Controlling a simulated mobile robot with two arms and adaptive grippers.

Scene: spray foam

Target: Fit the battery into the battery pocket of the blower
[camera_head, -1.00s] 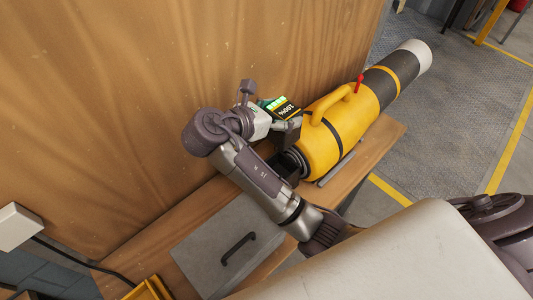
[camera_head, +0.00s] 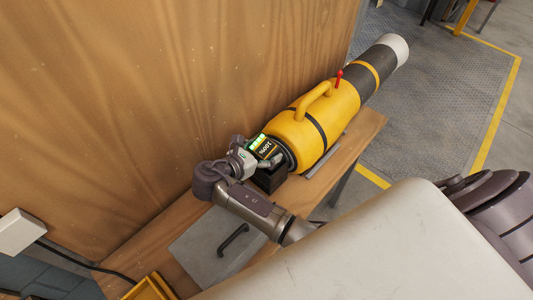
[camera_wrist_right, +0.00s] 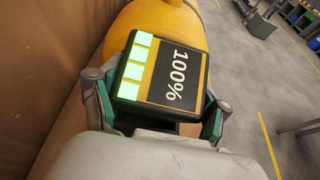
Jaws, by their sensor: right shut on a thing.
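The battery (camera_head: 264,147) is a dark block with a green charge bar and a "100%" label; it fills the middle of the right wrist view (camera_wrist_right: 172,75). My right gripper (camera_head: 259,153) is shut on it, one finger on each side. The yellow blower (camera_head: 318,122) lies on the bench, its grey and white nozzle pointing to the upper right. The battery is at the blower's rear end, above a black box-shaped part (camera_head: 269,180) there. I cannot tell whether the battery touches this part, and the pocket opening is hidden. My left gripper is not in view.
The wooden bench (camera_head: 355,138) stands along a tall wooden panel (camera_head: 180,80). A grey case (camera_head: 205,240) with a black handle is near the front left. A yellow crate (camera_head: 150,289) and a white box with a cable (camera_head: 18,233) are at lower left.

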